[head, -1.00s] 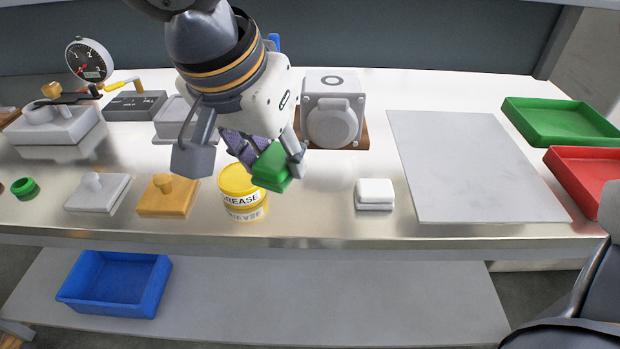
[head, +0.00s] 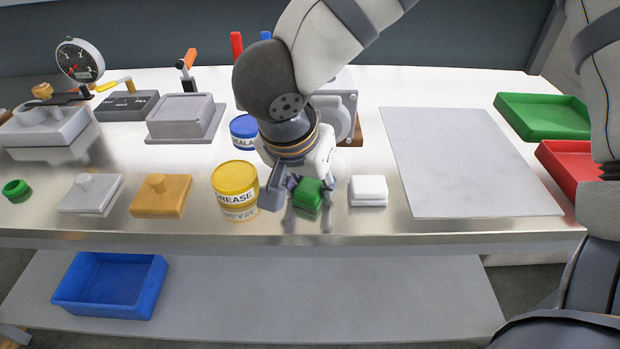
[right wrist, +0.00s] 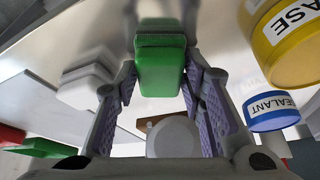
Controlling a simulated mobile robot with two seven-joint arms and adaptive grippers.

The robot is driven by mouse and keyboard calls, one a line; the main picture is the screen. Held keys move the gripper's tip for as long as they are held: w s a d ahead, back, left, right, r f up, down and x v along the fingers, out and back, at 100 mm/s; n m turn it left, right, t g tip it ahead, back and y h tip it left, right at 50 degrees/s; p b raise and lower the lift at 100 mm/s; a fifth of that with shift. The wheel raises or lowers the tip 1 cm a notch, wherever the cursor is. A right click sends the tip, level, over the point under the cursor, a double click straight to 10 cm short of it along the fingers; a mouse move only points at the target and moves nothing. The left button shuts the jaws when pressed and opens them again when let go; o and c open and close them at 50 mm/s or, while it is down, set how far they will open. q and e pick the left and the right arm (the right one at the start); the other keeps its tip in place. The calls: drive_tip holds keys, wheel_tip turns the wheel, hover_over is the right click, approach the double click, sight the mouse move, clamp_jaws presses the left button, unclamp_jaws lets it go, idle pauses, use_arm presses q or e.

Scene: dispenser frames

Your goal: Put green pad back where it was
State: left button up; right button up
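The green pad (head: 308,189) is a small block at the front of the metal bench, between the yellow grease tub and a white pad (head: 368,188). My right gripper (head: 306,186) points down at it from above. In the right wrist view the green pad (right wrist: 160,72) sits between the two fingertips, which appear to close on its sides. A green reflection lies right by it, so it is at or just above the bench top; I cannot tell whether it touches. My left gripper is not in view.
The yellow grease tub (head: 235,185) stands close left of my gripper, with the blue sealant tub (head: 244,132) behind. A grey plate (head: 465,160) lies to the right, beside green (head: 545,118) and red (head: 570,165) trays. An orange block (head: 160,197) is further left.

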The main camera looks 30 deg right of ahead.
drive_tip(key=o, duration=0.3)
drive_tip(key=v, duration=1.2)
drive_tip(key=shift+r, duration=0.25)
drive_tip(key=shift+f, duration=0.1)
